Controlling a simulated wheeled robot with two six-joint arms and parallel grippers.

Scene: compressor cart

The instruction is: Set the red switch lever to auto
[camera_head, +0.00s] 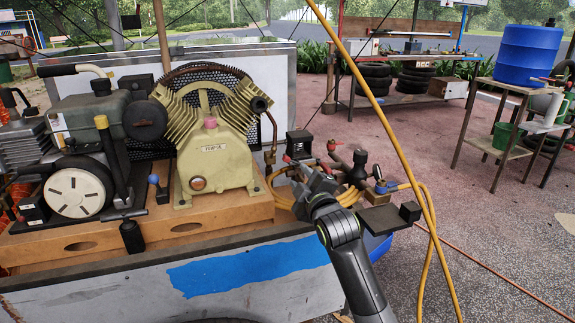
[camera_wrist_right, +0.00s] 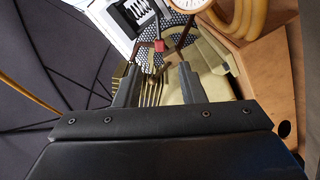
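The red switch lever (camera_wrist_right: 159,45) shows in the right wrist view as a small red piece near the tips of my right gripper (camera_wrist_right: 160,62). The two fingers stand apart, one on each side of it; I cannot tell whether they touch it. In the head view, a red piece (camera_head: 288,159) shows just beside the tip of my right gripper (camera_head: 308,172), below a dark box (camera_head: 299,143). The fingers are dark and partly merge with the parts behind them. The lever's marked positions are not readable. My left gripper is not in view.
The cream pump (camera_head: 215,155) and the engine (camera_head: 85,150) stand on the cart's wooden deck left of my right arm. Valves with red handles (camera_head: 335,144) and a yellow hose (camera_head: 400,140) are close on the right. A gauge (camera_wrist_right: 188,3) sits near the fingers.

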